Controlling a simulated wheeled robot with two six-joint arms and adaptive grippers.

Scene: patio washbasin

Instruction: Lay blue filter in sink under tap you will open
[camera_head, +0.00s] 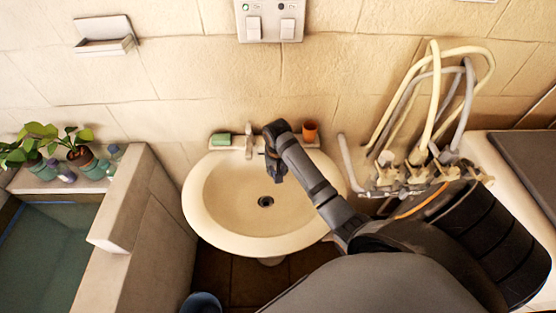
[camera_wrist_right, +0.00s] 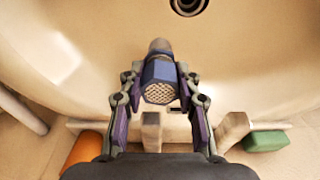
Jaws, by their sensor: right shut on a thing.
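My right gripper (camera_head: 275,176) reaches over the back part of the cream sink (camera_head: 217,208). In the right wrist view its fingers (camera_wrist_right: 160,88) are shut on the blue filter (camera_wrist_right: 158,70), a short faceted blue piece with a pale mesh end and a grey end. The filter is held above the basin; its exact height is hard to tell. One tap (camera_head: 249,140) stands on the sink's back rim, left of my gripper. In the wrist view a beige fitting (camera_wrist_right: 152,132) and another beige fitting (camera_wrist_right: 234,130) show behind the filter. My left gripper is out of view.
The dark drain (camera_head: 265,201) lies open in the basin. Hoses and valves (camera_head: 418,170) stand at right. Potted plants (camera_head: 78,153) sit on a ledge at left.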

